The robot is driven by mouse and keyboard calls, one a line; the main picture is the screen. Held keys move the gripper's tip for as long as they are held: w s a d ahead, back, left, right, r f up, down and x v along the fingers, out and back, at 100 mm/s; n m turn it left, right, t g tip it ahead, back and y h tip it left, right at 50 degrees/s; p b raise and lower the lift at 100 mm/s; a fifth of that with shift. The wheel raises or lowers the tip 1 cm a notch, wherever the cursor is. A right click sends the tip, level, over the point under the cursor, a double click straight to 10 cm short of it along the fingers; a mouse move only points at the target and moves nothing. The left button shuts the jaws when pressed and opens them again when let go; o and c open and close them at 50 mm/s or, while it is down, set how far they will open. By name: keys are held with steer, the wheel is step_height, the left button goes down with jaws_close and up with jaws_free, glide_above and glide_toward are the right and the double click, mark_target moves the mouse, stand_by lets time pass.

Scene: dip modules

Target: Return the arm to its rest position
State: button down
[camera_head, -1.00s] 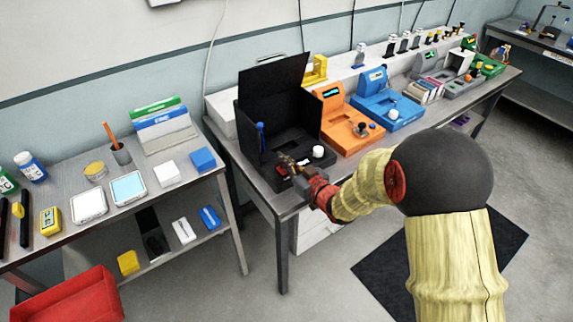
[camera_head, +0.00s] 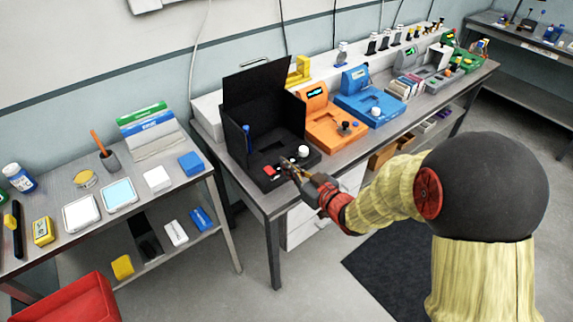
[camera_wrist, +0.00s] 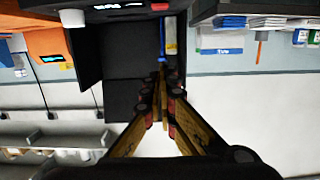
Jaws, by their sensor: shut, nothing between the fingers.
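My gripper (camera_head: 288,165) is at the front edge of the black open-lidded station (camera_head: 262,115) on the long bench, in the head view. Its fingers are together with nothing between them. In the wrist view my gripper (camera_wrist: 162,68) shows its fingers converging to closed tips, with the black station (camera_wrist: 122,70) beyond. My arm, in yellow sleeves with a dark round joint, reaches from the right of the head view. A red button or display (camera_head: 269,171) and a white knob (camera_head: 303,151) are on the station's front panel, close to the gripper.
An orange station (camera_head: 325,125) and a blue station (camera_head: 368,105) stand to the right on the bench. A side table (camera_head: 95,225) with boxes and jars is at left, with a red bin (camera_head: 70,300) below it. Open floor lies between the bench and my arm.

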steer(key=s+d+f+m+g+h, duration=0.2)
steer(key=s+d+f+g+h, duration=0.15)
steer(key=d+f+h, duration=0.6)
steer(key=s+d+m+g, duration=0.2)
steer(key=s+d+g, duration=0.25)
steer(key=s, duration=0.25)
steer(key=s+d+r+m+g, duration=0.1)
steer(key=s+r, duration=0.5)
steer(key=s, duration=0.3)
steer(key=s+d+r+m+g, duration=0.1)
steer(key=s+r+g, duration=0.1)
steer(key=s+r, duration=0.55)
steer(key=s+a+r+t, duration=0.1)
steer(key=s+r+t, duration=0.2)
steer(key=r, duration=0.4)
steer(key=shift+s+a+r+m, duration=0.25)
steer(key=shift+s+m, duration=0.15)
steer(key=shift+s, duration=0.3)
